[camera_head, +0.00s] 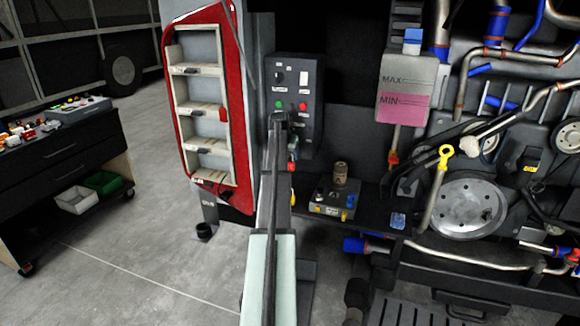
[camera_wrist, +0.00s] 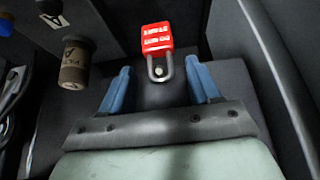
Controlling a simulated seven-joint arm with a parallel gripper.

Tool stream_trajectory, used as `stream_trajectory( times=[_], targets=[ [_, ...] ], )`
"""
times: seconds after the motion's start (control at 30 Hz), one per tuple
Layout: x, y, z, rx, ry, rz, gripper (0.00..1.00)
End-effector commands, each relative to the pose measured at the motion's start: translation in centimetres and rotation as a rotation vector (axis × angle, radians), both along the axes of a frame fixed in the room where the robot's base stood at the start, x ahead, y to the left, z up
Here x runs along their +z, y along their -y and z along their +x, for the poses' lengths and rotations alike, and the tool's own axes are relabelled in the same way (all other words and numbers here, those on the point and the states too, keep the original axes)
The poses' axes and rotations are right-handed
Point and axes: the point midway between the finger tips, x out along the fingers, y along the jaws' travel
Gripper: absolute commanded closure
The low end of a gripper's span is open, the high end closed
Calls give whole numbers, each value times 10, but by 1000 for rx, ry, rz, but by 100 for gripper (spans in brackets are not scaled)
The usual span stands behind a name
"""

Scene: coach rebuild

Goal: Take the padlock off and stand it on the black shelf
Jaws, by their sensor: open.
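The red padlock (camera_wrist: 157,38) with white lettering shows in the wrist view, its grey shackle toward me. My gripper (camera_wrist: 160,78) is open, with its blue fingers apart on either side of the shackle end. The padlock body lies beyond the fingertips, and I see no contact. In the head view a small red patch (camera_head: 291,166), probably the padlock, shows beside my arm under the control panel (camera_head: 294,88); my arm hides most of the gripper there. What the padlock hangs on or rests against is unclear. The black shelf (camera_head: 376,203) runs to the right below the panel.
The cylinder also shows left of my gripper in the wrist view (camera_wrist: 76,62). A blue item (camera_head: 398,220) lies farther right. A red cabinet door (camera_head: 242,120) stands left of my arm.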

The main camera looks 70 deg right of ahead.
Motion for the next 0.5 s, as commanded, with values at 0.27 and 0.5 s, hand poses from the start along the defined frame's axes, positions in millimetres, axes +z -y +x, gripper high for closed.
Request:
stream_trajectory(
  times=[0.27,0.5],
  targets=[
    [-8,5,0,0,0,0,38],
    [-8,5,0,0,0,0,56]
  ],
)
